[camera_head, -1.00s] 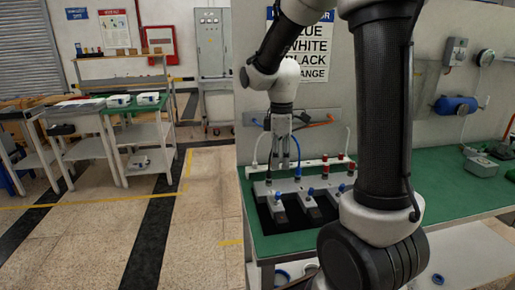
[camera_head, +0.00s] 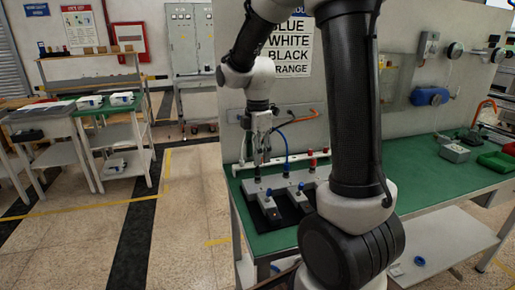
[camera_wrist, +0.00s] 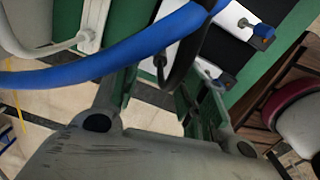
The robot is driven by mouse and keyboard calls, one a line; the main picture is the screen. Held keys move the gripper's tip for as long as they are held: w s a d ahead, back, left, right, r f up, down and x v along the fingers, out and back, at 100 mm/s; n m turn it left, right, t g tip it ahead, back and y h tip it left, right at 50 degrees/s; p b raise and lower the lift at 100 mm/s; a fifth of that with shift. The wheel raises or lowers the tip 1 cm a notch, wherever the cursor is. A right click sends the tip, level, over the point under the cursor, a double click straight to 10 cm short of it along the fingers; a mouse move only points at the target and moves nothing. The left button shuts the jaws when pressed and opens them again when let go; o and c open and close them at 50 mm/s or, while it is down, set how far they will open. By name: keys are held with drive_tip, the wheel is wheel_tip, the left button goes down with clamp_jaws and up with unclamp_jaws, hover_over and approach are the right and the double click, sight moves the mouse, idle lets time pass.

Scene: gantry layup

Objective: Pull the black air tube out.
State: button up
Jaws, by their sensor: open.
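The black air tube (camera_wrist: 184,62) shows in the wrist view as a dark curve that runs down behind the blue tube (camera_wrist: 110,58) to a fitting. My gripper (camera_wrist: 155,92) is open, its fingers spread on either side below the tube; I see no contact with it. In the head view my gripper (camera_head: 262,160) points down over the grey manifold block (camera_head: 272,185), left of the blue tube (camera_head: 286,148). The black tube is hard to make out there behind my fingers. A white tube (camera_wrist: 55,45) runs at the left of the wrist view.
The manifold stands on a green workbench (camera_head: 415,180) against a grey panel. An orange tube (camera_head: 305,117) sticks out from the panel. Small blue knobs stand on the block. A grey box (camera_head: 453,152) and a green tray (camera_head: 497,161) are at the right.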

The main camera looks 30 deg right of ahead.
sight(258, 168)
wheel_tip(258, 168, down, 6)
drive_tip(key=shift+f, duration=0.1)
drive_tip(key=shift+c, duration=0.4)
clamp_jaws()
drive_tip(key=shift+o, duration=0.4)
unclamp_jaws()
wheel_tip(258, 168, up, 8)
drive_tip(key=shift+f, duration=0.1)
